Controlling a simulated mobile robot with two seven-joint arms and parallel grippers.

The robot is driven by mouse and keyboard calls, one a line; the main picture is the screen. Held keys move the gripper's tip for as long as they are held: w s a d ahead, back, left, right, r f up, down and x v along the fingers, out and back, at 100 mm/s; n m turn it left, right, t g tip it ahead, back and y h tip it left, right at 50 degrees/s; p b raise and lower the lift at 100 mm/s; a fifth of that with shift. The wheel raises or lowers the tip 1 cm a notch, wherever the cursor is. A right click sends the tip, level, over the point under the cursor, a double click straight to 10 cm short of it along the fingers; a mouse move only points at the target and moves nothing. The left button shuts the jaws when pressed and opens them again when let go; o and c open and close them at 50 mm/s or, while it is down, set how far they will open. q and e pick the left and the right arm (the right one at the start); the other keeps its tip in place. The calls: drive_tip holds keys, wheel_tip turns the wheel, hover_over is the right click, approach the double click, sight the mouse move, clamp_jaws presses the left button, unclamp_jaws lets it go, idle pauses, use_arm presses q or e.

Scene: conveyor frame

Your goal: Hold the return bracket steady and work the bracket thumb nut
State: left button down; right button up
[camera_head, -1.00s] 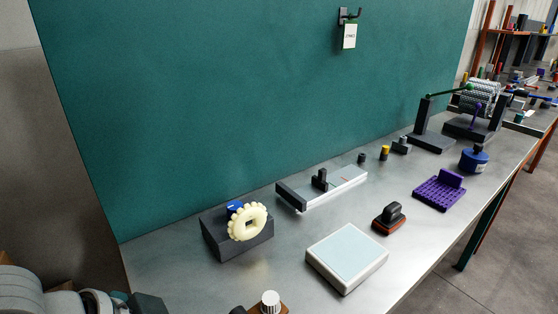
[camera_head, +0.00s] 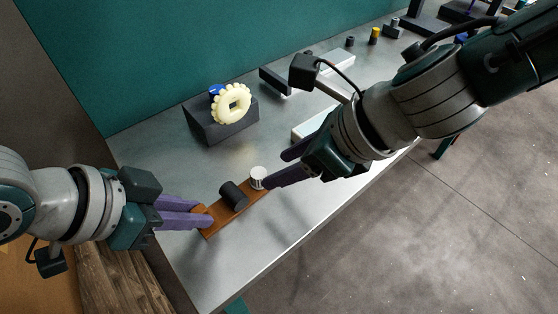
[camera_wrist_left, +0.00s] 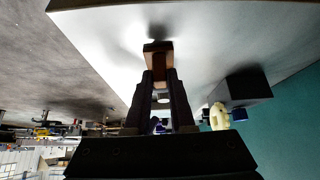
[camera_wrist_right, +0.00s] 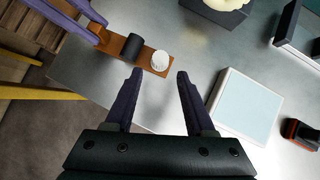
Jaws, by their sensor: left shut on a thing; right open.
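The return bracket (camera_head: 218,226) is an orange-brown plate on the bench with a black cylinder (camera_head: 234,196) on it. The white ribbed thumb nut (camera_head: 258,177) sits at its right end; it also shows in the right wrist view (camera_wrist_right: 160,61). My left gripper (camera_head: 208,217) is shut on the bracket's left end. The left wrist view shows the bracket (camera_wrist_left: 157,60) end-on between the purple fingertips. My right gripper (camera_head: 276,169) is open beside the nut. In the right wrist view the right fingertips (camera_wrist_right: 160,74) stand apart, with the nut just beyond the gap.
A dark block (camera_head: 220,126) with a cream toothed wheel (camera_head: 231,104) stands behind the bracket. A white, pale-blue-topped pad (camera_wrist_right: 246,103) lies to the right, partly hidden by my right arm in the head view. The bench's front edge runs close to the bracket.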

sight(265, 175)
drive_tip(key=shift+x, duration=2.4)
clamp_jaws()
drive_tip(key=shift+c, duration=0.2)
unclamp_jaws()
drive_tip(key=shift+w+d+n+g+y, duration=0.1)
drive_tip(key=shift+w+n+g+y, duration=0.15)
drive_tip(key=shift+n, duration=0.55)
drive_tip(key=shift+s+n+g, duration=0.15)
drive_tip(key=shift+n+g, duration=0.15)
drive_tip(key=shift+g, duration=0.05)
clamp_jaws()
